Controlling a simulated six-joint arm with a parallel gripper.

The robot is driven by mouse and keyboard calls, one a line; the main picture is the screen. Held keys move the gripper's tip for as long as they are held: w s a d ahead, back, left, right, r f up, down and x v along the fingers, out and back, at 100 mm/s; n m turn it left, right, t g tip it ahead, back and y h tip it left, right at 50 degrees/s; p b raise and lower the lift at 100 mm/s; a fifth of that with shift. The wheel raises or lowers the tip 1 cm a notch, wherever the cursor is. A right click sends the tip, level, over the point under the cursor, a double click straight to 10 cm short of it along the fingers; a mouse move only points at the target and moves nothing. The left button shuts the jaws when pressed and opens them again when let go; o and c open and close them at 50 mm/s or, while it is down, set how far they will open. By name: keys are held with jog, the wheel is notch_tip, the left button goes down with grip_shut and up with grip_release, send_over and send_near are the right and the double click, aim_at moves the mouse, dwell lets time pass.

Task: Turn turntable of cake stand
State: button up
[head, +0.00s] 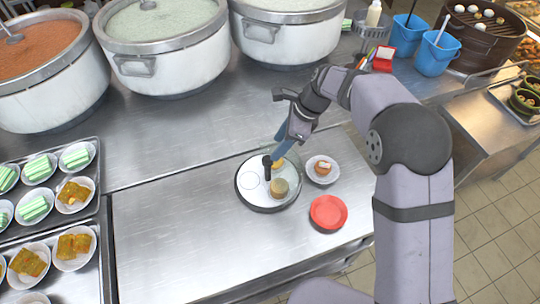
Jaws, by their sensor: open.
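The cake stand (246,196) is on the steel counter, with a round, pale turntable top and a dark rim. A small tan round cake (279,188) sits on its front right part. Another yellowish piece is partly hidden near the back. My gripper (273,160) reaches down from the upper right over the back of the turntable, open. A dark upright part shows at its tip; I cannot tell whether it touches the turntable.
A white plate with a small cake (323,169) and a red plate (328,212) stand close on the right. Trays of plated cakes (45,235) are at the left. Large stockpots (160,50) line the back. The counter is clear left of the stand.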

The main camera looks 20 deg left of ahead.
aim_at(268, 159)
jog(key=shift+f, duration=0.1)
jog(key=shift+p+x, duration=1.35)
jog(key=shift+x, duration=2.2)
grip_shut()
jog(key=shift+s, duration=0.1)
